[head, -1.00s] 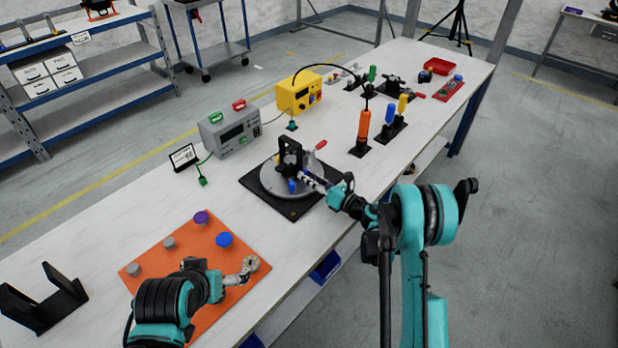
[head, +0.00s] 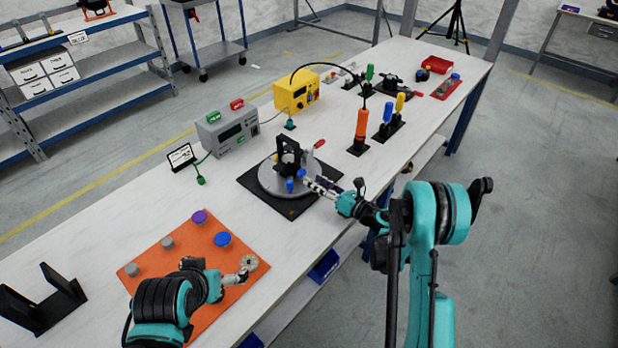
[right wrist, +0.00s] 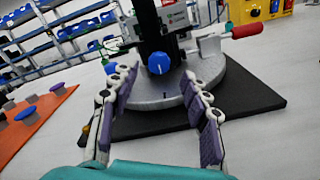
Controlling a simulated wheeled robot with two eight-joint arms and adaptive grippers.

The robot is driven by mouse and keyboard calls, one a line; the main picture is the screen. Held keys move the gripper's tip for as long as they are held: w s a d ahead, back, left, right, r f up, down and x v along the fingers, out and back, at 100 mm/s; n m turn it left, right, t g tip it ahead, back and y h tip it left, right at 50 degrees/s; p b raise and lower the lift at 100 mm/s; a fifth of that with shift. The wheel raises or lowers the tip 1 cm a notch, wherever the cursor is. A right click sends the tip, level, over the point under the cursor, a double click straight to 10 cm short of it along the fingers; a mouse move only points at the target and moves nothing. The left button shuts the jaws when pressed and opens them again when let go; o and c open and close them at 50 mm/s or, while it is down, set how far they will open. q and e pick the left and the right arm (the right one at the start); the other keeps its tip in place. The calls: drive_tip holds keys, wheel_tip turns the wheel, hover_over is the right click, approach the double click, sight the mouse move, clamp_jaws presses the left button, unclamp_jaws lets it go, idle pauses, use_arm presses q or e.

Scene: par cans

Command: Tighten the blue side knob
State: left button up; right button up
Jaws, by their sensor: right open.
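The blue side knob (head: 301,174) is on the side of a black upright fixture (head: 289,147), which stands on a round grey plate (head: 270,181). In the right wrist view the knob (right wrist: 159,63) faces me, with a white line on it. My right gripper (head: 311,182) is open and close in front of the knob. Its fingers (right wrist: 161,76) lie left and right of the knob, apart from it. A second blue part (head: 290,186) shows lower left of the knob. My left gripper (head: 247,266) is over the orange board; its jaws are too unclear to judge.
The orange board (head: 152,256) carries purple, blue and grey knobs. A black bracket (head: 45,300) stands at front left. A grey meter box (head: 228,130), a yellow box (head: 297,93) and an orange-handled tool (head: 361,125) stand beyond the plate. A red handle (right wrist: 246,30) sticks out beside the fixture.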

drive_tip(key=shift+v, duration=1.6)
